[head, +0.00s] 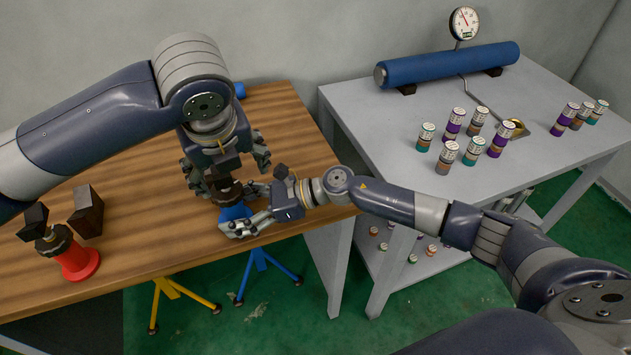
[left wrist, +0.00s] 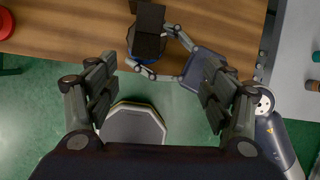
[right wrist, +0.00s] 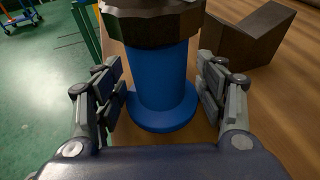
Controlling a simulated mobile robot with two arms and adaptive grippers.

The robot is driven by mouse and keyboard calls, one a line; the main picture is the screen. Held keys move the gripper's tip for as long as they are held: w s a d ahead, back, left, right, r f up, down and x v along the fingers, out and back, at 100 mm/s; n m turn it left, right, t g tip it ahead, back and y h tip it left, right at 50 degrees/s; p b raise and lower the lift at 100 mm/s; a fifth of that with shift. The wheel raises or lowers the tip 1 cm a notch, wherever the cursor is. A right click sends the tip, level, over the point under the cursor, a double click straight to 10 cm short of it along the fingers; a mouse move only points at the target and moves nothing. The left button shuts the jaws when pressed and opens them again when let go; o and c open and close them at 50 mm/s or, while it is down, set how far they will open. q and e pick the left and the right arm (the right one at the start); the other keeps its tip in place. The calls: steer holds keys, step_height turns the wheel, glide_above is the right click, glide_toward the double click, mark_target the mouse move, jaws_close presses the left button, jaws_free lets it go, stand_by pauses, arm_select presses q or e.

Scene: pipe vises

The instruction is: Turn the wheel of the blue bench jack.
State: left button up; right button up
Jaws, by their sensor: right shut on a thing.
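The blue bench jack (head: 236,212) stands near the wooden table's front right edge, with a blue base and column under a dark collar. My right gripper (head: 243,210) is beside it, low down; in the right wrist view its fingers (right wrist: 162,95) are on either side of the blue column (right wrist: 160,80), below the dark wheel-like collar (right wrist: 152,22). My left gripper (head: 228,170) is above the jack, pointing down. In the left wrist view its fingers (left wrist: 160,100) are wide apart and empty, with the jack's dark top (left wrist: 149,30) beyond them. The left hand partly hides the jack's top in the head view.
A red jack (head: 78,262) with dark blocks stands at the table's left. A yellow stand (head: 168,290) and a blue stand (head: 260,262) are under the front edge. The grey table (head: 375,140) at the right holds a blue cylinder (head: 450,63), a gauge (head: 464,22) and several small cans.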

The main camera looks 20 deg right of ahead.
arm_select(q)
steer(key=s+d+f+n+t+h, duration=0.1)
steer(key=s+d+f+n+h, duration=0.1)
steer(key=d+n+h, duration=0.3)
steer(key=s+d+f+n+t+h, duration=0.2)
steer(key=d+n+h, duration=0.3)
steer(key=d+n, duration=0.3)
steer(key=shift+d+f+n+t+h, duration=0.2)
steer(key=shift+f+n+t+h, duration=0.1)
steer(key=shift+f+n+h, duration=0.1)
stand_by(0.5)
